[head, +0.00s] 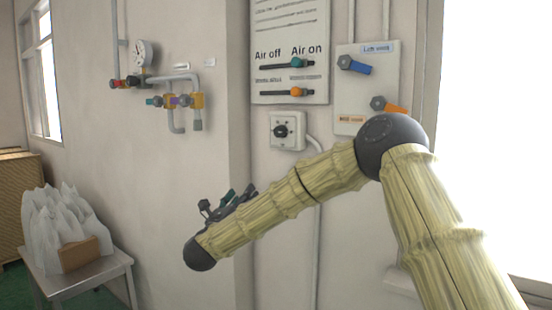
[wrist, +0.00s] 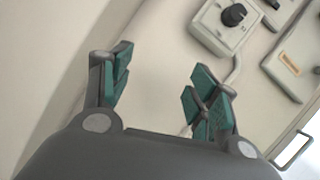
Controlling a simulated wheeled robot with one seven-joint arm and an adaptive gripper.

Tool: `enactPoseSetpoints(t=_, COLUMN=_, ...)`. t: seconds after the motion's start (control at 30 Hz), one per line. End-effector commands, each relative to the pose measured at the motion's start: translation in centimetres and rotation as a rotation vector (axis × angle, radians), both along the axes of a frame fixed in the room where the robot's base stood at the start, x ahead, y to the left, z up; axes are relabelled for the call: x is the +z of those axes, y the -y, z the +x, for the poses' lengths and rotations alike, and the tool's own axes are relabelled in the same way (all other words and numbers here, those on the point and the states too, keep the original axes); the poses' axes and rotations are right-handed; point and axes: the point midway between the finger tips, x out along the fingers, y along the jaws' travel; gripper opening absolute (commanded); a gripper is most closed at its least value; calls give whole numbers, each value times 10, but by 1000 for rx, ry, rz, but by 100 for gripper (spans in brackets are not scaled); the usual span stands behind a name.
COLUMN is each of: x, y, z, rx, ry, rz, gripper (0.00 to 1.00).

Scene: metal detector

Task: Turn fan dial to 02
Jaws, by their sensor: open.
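The fan dial (head: 281,130) is a black round knob on a pale square wall box, below the "Air off / Air on" panel in the head view. Its markings are too small to read. In the wrist view the dial (wrist: 234,15) shows near the top, right of centre, beyond the fingers. My gripper (head: 228,197) is in front of the wall, lower left of the dial and apart from it. In the wrist view my gripper (wrist: 160,85) has its green-padded fingers spread wide, with nothing between them.
The Air panel (head: 290,50) has two sliding levers. A panel (head: 365,90) with blue and orange handles is right of it. Pipes and valves (head: 175,100) are on the left wall. A table (head: 115,262) with white bags (head: 55,220) stands at lower left. A conduit (head: 317,220) runs below the dial box.

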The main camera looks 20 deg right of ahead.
Motion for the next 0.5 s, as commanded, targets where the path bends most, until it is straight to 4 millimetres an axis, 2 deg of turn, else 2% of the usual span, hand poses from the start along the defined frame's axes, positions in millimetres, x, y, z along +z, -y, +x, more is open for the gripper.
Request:
enactPoseSetpoints(t=0.03, x=39, y=8, z=-3, rx=-29, ry=96, rz=76, gripper=60)
enactPoseSetpoints(t=0.1, x=77, y=17, z=-8, rx=-56, ry=214, rz=169, gripper=60)
enactPoseSetpoints(t=0.2, x=114, y=26, z=-17, rx=-85, ry=335, rz=262, gripper=60)
enactPoseSetpoints(t=0.3, x=134, y=32, z=-22, rx=-99, ry=403, rz=309, gripper=60)
enactPoseSetpoints(t=0.5, x=147, y=43, z=-18, rx=-105, ry=427, rz=327, gripper=60)
